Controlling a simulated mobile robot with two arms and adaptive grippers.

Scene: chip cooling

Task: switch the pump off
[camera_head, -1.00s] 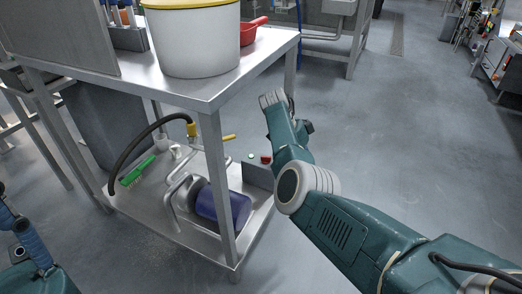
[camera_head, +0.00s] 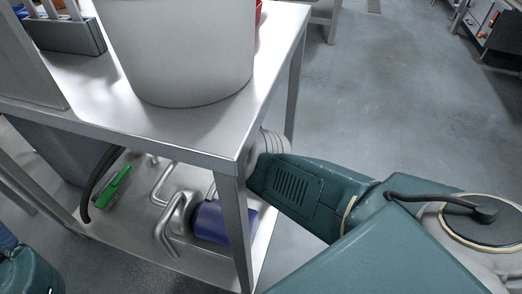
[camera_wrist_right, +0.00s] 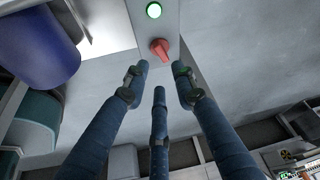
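The pump (camera_head: 212,222), with a blue-purple motor body and bent metal pipes, stands on the lower shelf of the steel table. The motor also shows at upper left in the right wrist view (camera_wrist_right: 40,40). There, a grey switch panel carries a red rotary knob (camera_wrist_right: 160,49) and a lit green lamp (camera_wrist_right: 153,10). My right gripper (camera_wrist_right: 159,80) is open and empty, its blue fingers spread just short of the knob, apparently not touching it. In the head view it is hidden behind the table.
The steel table (camera_head: 180,130) holds a large white bucket (camera_head: 180,50) and a rack (camera_head: 65,38). Its front leg (camera_head: 236,235) stands close to my right arm. A green brush (camera_head: 113,187) and a black hose (camera_head: 97,183) lie on the shelf.

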